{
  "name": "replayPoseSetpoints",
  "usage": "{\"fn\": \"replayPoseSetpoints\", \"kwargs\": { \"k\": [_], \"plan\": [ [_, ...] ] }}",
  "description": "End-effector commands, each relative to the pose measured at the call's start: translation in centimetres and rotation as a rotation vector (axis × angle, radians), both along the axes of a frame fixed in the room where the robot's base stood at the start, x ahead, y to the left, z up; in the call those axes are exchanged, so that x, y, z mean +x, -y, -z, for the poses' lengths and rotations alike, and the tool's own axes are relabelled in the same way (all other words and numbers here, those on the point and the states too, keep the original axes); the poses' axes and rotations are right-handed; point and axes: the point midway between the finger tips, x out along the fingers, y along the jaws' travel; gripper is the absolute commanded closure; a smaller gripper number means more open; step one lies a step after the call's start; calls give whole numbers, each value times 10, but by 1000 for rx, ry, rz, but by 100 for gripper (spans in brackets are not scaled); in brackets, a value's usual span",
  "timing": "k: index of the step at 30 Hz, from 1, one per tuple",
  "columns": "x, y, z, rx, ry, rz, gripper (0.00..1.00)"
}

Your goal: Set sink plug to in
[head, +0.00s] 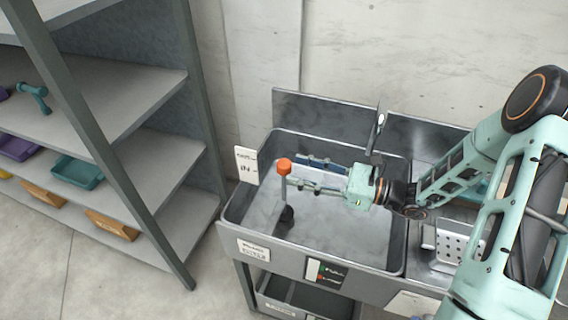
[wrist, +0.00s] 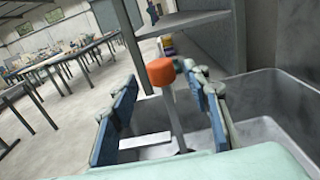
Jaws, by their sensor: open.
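The sink plug is a thin grey rod with an orange knob (head: 285,164) on top and a dark stopper (head: 287,214) at its foot, inside the metal sink basin (head: 345,240). My gripper (head: 308,174) reaches in from the right over the basin, fingers pointing left at the upper rod. In the wrist view the orange knob (wrist: 161,72) and rod stand between the two open blue-padded fingers (wrist: 165,110), beyond or between their tips; I cannot tell whether they touch. A white sign reading "IN" (head: 246,165) stands at the basin's left rim.
The faucet (head: 376,132) rises at the back of the basin, close behind my gripper. A perforated drainer (head: 456,246) lies to the right. A grey shelf unit (head: 165,160) with bins stands to the left. Labels and a small panel (head: 326,271) are on the sink's front.

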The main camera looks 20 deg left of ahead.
Motion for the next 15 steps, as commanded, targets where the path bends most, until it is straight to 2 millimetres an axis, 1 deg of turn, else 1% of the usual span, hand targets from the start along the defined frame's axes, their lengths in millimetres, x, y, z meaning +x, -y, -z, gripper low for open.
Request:
{"fn": "replayPoseSetpoints", "kwargs": {
  "k": [1,6,10,15],
  "plan": [
    [0,-11,-1,1,0,-5,56],
    [3,-35,-1,-1,2,-2,56],
    [4,-45,0,-1,2,-1,56],
    [4,-48,0,-2,2,0,56]
  ]
}}
